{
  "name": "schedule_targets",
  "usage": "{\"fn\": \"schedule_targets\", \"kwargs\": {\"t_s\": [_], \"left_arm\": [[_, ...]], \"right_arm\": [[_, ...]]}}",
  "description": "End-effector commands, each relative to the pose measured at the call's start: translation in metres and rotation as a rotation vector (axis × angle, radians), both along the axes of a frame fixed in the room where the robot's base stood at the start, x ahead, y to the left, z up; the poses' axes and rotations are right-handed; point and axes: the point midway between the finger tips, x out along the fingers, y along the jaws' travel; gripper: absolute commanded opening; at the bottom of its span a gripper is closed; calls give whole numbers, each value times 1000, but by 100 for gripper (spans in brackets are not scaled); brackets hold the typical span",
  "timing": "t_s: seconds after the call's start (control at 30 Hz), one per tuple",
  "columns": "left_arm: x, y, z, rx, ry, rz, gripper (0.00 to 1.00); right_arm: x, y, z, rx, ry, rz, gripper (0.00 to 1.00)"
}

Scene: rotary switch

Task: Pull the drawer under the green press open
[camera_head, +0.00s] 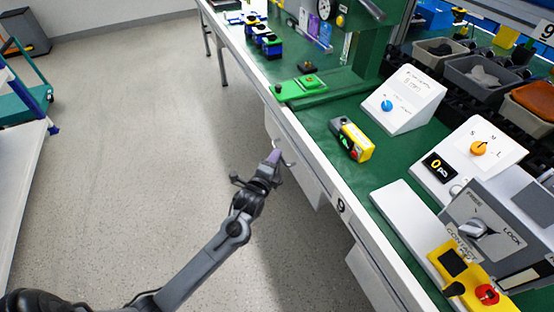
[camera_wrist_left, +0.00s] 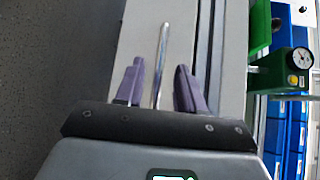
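The green press (camera_head: 352,45) stands on the workbench toward the back, and part of it shows at the right in the left wrist view (camera_wrist_left: 268,75). The pale drawer front (camera_head: 305,180) sits below the bench edge; it also fills the middle of the left wrist view (camera_wrist_left: 140,35). It looks about flush with the bench. Its thin metal bar handle (camera_wrist_left: 163,50) runs between my left gripper's fingers (camera_wrist_left: 160,85). My left gripper (camera_head: 277,157) is open at the handle, with a gap on both sides of the bar. My right gripper is not in view.
The bench's white front edge (camera_head: 340,207) runs just above the gripper. Another drawer front (camera_head: 370,283) lies nearer below the bench. The floor (camera_head: 150,130) left of the gripper is clear.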

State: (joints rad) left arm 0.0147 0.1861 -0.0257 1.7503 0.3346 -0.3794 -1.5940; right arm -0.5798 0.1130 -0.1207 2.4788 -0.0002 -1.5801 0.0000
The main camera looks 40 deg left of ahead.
Motion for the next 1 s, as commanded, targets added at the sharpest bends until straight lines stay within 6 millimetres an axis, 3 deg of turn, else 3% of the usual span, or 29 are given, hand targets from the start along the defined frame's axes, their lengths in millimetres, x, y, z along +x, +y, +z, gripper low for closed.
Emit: {"fn": "schedule_targets", "kwargs": {"t_s": [0.2,0.6,0.67,0.87,1.0], "left_arm": [[21,7,-4,-1,-1,0,38],[26,8,-3,0,0,-1,38],[26,8,-4,0,0,-1,32],[26,8,-4,0,0,-1,1],[26,8,-4,0,0,-1,0]], "right_arm": [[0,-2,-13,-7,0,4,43],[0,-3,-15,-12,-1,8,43],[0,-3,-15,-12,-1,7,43],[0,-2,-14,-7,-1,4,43],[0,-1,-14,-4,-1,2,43]]}}
